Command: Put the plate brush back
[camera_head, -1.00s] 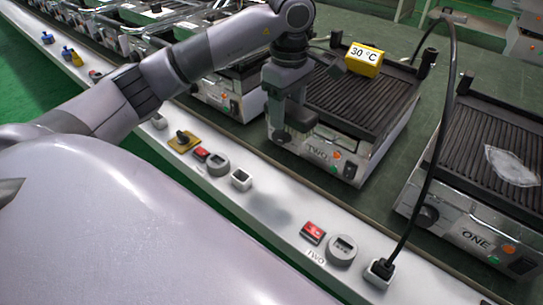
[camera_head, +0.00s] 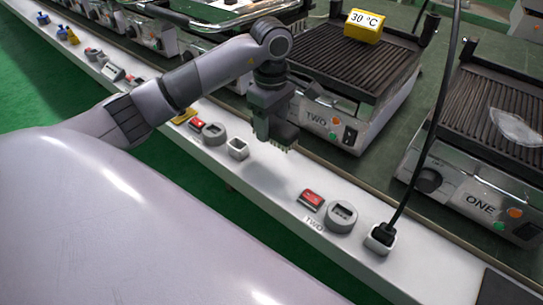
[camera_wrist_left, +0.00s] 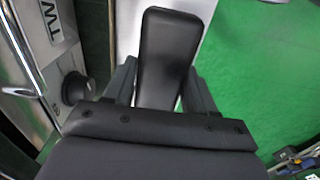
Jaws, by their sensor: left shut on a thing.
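The plate brush (camera_head: 284,134) is dark, with short bristles pointing down. My left gripper (camera_head: 264,124) is shut on it and holds it above the white ledge (camera_head: 265,180), in front of the grill marked TWO (camera_head: 345,60). In the left wrist view the brush shows as a smooth black block (camera_wrist_left: 168,45) between the two fingers of my left gripper (camera_wrist_left: 160,88). Whether the bristles touch anything cannot be told. My right gripper is not in view.
A red switch (camera_head: 312,198), a round grey dial (camera_head: 342,215) and a white socket with a black cable (camera_head: 380,238) sit on the ledge. A yellow 30 °C block (camera_head: 364,25) stands on grill TWO. Grill ONE (camera_head: 470,170) is at the right.

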